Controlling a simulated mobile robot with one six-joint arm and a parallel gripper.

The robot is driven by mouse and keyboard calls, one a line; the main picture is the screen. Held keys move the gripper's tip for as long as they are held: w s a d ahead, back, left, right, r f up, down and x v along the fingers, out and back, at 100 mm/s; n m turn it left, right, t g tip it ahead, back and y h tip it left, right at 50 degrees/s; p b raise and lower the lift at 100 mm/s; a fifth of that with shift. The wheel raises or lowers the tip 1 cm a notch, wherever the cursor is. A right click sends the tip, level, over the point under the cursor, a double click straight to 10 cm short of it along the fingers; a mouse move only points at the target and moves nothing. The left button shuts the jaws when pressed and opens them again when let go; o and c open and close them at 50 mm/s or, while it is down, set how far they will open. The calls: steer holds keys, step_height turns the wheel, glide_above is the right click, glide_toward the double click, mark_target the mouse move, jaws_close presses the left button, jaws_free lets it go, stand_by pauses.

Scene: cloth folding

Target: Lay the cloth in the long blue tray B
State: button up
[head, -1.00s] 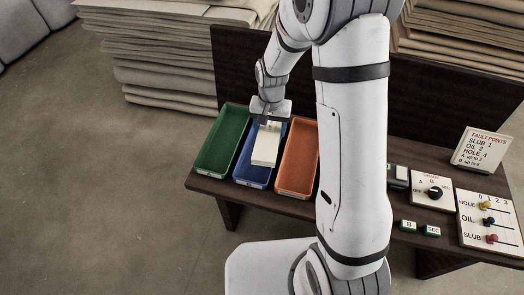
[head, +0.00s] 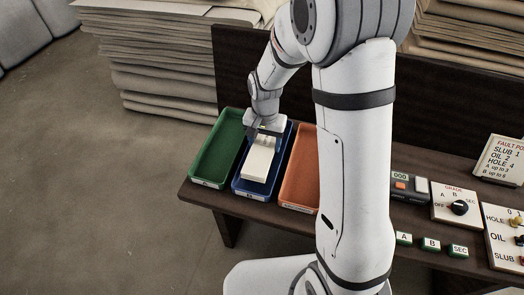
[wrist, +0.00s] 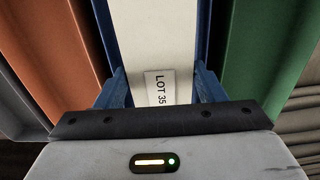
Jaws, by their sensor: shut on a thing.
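The white folded cloth (head: 257,160) is in the long blue tray (head: 250,192), lying lengthwise along it. In the wrist view the cloth (wrist: 157,35) has a label reading "LOT 35" near my gripper. My gripper (head: 264,131) is at the far end of the blue tray, above the cloth's far end. In the wrist view my gripper's blue fingers (wrist: 160,88) stand on both sides of the cloth, shut on it. Whether the cloth rests fully on the tray's floor I cannot tell.
A green tray (head: 216,150) stands left of the blue tray, and an orange tray (head: 300,175) stands right. My arm hides part of the table (head: 205,195). A control panel with a grade dial (head: 457,207) and buttons is at the right.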

mark_target(265, 143)
step_height(265, 143, down, 4)
steer(key=shift+r+b, duration=0.2)
steer(key=shift+b, duration=0.3)
steer(key=shift+r, duration=0.1)
steer(key=o, duration=0.7)
steer(key=shift+o, duration=0.2)
